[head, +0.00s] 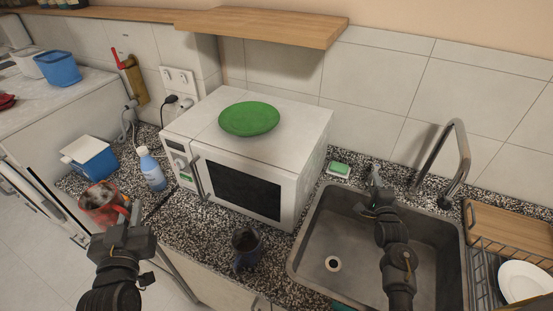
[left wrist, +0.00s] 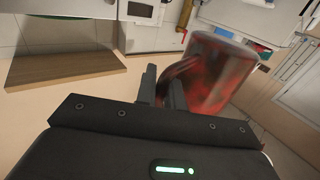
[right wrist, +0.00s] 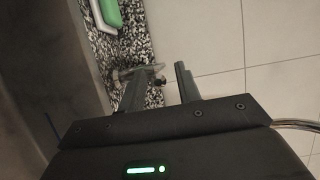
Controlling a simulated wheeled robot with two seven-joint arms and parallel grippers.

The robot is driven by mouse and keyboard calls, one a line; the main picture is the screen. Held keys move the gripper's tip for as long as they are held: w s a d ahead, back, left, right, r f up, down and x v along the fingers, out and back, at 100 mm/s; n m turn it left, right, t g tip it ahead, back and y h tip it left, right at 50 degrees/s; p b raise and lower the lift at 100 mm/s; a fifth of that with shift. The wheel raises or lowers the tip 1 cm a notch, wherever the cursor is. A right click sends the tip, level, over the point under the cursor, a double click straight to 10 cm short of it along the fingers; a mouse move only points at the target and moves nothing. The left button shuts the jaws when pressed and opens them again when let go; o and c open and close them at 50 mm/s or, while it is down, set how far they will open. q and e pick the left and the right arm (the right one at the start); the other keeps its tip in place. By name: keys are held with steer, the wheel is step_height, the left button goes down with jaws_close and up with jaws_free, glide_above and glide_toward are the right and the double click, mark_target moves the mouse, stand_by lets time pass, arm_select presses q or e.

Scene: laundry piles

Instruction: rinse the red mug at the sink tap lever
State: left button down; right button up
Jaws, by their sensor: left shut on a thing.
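The red mug (head: 101,206), with dark patches on it, is held off the counter at the left. My left gripper (head: 128,218) is shut on it at the handle side; the left wrist view shows the mug (left wrist: 218,75) tilted beyond the fingers. The sink tap (head: 455,150) stands behind the basin with its spout arched. My right gripper (head: 375,188) is over the back left of the sink, with its fingers apart in the right wrist view (right wrist: 160,82). A small metallic piece (right wrist: 140,72), perhaps the tap lever, shows by those fingertips; contact is unclear.
The sink (head: 345,240) is empty around its drain. A white microwave (head: 250,160) with a green plate (head: 249,118) stands left of it. A dark mug (head: 246,243) sits on the front counter. A green sponge (head: 340,168) and a dish rack (head: 490,270) flank the sink.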

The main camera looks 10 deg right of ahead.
steer(key=shift+x, duration=1.6)
jaws_close()
